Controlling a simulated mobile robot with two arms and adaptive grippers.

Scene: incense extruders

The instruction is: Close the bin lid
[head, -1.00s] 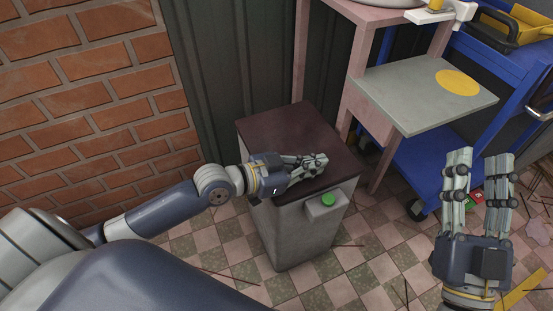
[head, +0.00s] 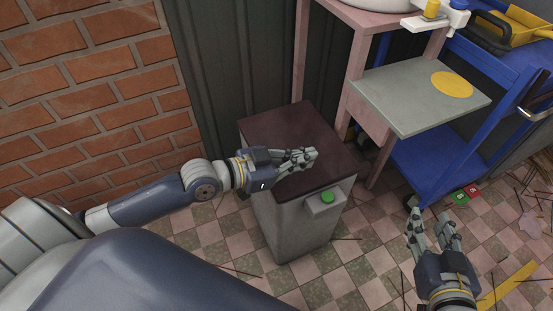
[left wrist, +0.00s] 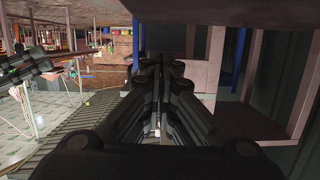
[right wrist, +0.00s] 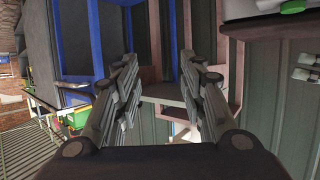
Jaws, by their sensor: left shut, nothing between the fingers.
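The bin is a grey box (head: 292,232) standing on the tiled floor beside the dark green wall. Its dark brown lid (head: 290,122) lies flat across the top, and I see no gap under it. A green button (head: 327,197) sits on a small grey block at the bin's front. My left gripper (head: 312,156) is shut and empty over the lid; I cannot tell whether it touches it. Its closed fingers also show in the left wrist view (left wrist: 160,68). My right gripper (head: 431,214) is open and empty, right of the bin, with fingers apart in the right wrist view (right wrist: 165,65).
A pink stand with a grey shelf (head: 405,100) bearing a yellow disc is right of the bin. A blue cart (head: 440,160) with a yellow tray (head: 515,30) stands behind it. Small red and green blocks (head: 465,193) and thin sticks lie on the floor. A brick wall (head: 90,95) is left.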

